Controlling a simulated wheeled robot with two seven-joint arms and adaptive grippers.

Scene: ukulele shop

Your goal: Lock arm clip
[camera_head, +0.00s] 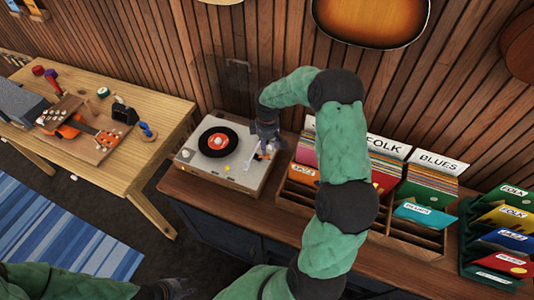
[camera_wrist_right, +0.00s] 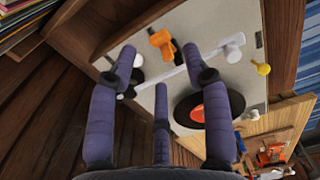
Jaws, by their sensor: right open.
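The turntable (camera_head: 190,160) sits on the wooden counter with a black record (camera_head: 217,142) with an orange label on it. In the right wrist view the white tonearm (camera_wrist_right: 148,82) runs slantwise past the record (camera_wrist_right: 184,112). The orange arm clip (camera_wrist_right: 162,42) stands beside the tonearm; I cannot tell whether it is closed over it. My right gripper (camera_head: 266,142) is open above the turntable's right side, its purple fingertips (camera_wrist_right: 157,55) spread either side of the clip, holding nothing visible. My left gripper (camera_head: 172,289) is at the bottom edge, partly cut off, away from the turntable.
A crate of record sleeves (camera_head: 405,236) stands right of the turntable, with a green rack (camera_head: 468,240) beyond. A wooden workbench (camera_head: 150,165) with an orange ukulele (camera_head: 75,127) is at left. A slatted wall rises behind.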

